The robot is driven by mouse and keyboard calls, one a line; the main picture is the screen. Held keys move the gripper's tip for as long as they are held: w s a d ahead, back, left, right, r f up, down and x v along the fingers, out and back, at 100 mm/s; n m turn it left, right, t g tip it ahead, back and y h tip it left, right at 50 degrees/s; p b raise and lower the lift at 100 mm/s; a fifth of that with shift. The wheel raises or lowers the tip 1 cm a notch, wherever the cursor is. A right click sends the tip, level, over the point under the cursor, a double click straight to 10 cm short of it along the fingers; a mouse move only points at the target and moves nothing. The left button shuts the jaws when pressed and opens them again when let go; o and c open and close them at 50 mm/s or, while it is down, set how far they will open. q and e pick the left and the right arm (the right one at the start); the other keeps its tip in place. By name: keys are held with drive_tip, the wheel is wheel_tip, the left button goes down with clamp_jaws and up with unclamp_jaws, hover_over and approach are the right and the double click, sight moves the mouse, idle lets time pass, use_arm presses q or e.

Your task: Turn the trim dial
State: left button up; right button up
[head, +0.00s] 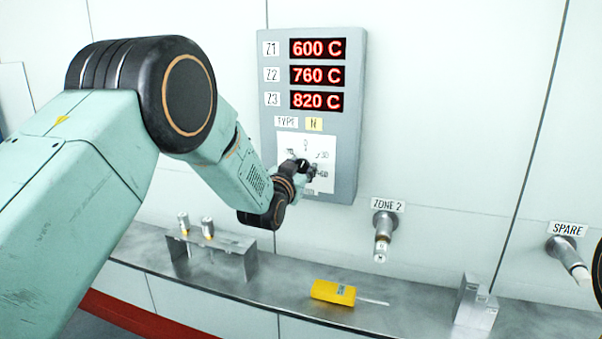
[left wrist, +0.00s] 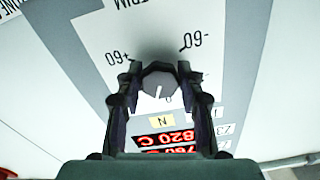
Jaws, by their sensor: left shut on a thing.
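The trim dial (left wrist: 158,82) is a grey knob with a white pointer line on a white scale plate, seen upside down in the left wrist view. Marks of 60 with plus and minus signs show beside it. The plate (head: 288,145) sits low on a grey panel (head: 348,125) in the head view. My left gripper (left wrist: 159,90) has its two fingers on either side of the knob and is shut on it. In the head view the left gripper (head: 306,169) is at the plate and hides most of the dial. My right gripper is not in view.
Red displays (head: 317,75) above the dial read 600 C, 760 C and 820 C. Below runs a metal shelf (head: 240,285) with a yellow meter (head: 333,292), a bracket holding two small cylinders and a small block (head: 476,303). Fittings labelled ZONE 2 (head: 384,224) and SPARE (head: 562,248) stick out from the wall.

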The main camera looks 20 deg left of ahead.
use_arm(q)
drive_tip(key=m+b, duration=0.1)
drive_tip(key=m, duration=0.3)
drive_tip(key=shift+m+b, duration=0.3)
drive_tip(key=m+b, duration=0.1)
drive_tip(key=m, duration=0.3)
drive_tip(key=shift+r+m, duration=0.1)
drive_tip(key=shift+m, duration=0.2)
drive_tip(key=m+b, duration=0.2)
drive_tip(key=m, duration=0.3)
drive_tip(key=m+b, duration=0.1)
drive_tip(key=m, duration=0.3)
drive_tip(key=shift+r+m, duration=0.1)
drive_tip(key=shift+m, duration=0.4)
drive_tip(key=o, duration=1.2)
drive_tip(key=shift+w, duration=0.1)
